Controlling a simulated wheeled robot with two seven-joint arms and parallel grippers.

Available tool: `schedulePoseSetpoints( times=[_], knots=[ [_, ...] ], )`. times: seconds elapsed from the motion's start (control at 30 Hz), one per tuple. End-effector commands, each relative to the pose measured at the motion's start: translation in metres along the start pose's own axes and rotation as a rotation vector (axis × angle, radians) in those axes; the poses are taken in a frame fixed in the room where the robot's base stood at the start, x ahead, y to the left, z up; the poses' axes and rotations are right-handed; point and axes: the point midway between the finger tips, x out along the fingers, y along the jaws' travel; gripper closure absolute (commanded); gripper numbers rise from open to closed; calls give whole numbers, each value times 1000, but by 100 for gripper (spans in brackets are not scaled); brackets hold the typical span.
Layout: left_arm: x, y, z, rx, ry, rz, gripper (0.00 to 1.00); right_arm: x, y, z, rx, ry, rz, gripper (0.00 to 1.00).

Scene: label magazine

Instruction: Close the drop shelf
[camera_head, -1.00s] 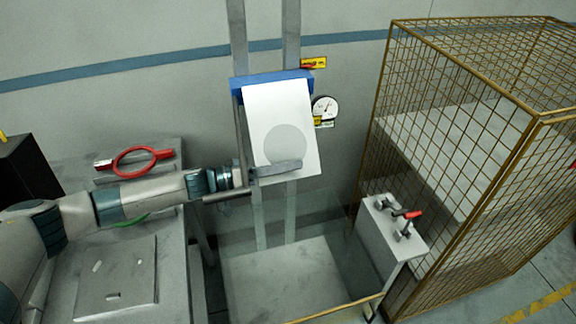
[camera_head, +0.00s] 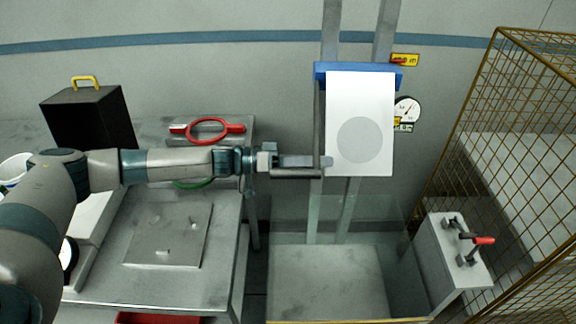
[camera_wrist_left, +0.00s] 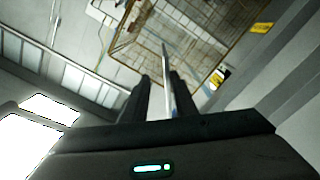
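The drop shelf appears to be the white panel (camera_head: 375,100) with a grey disc, hanging down from a blue bar (camera_head: 358,75) in the head view. My left gripper (camera_head: 312,167) is at the panel's lower left edge. One fingertip just overlaps that edge in front; the other finger is lower and seems to end beside it. The wrist view shows the two dark fingers (camera_wrist_left: 161,95) apart, with the panel's thin edge (camera_wrist_left: 168,75) between them. I cannot tell whether either finger touches it. My right gripper is not in view.
A gauge (camera_head: 407,109) and yellow labels are on the wall right of the panel. A box with a red-handled lever (camera_head: 482,240) and a wire cage (camera_head: 510,140) stand at right. A bench (camera_head: 150,285) with a red ring (camera_head: 208,131) and black case (camera_head: 90,125) is at left.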

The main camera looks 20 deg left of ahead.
Motion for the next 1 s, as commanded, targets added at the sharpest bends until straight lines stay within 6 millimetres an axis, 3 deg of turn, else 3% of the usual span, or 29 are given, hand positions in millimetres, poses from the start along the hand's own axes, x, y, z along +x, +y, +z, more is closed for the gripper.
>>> schedulePoseSetpoints(
  times=[0.2,0.4,1.0],
  knots=[
    [-44,-3,2,1,1,-3,75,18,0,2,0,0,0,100],
    [-68,-1,0,1,1,-1,75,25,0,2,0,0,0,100],
    [-76,0,-1,0,0,0,75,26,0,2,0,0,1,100]
  ],
)
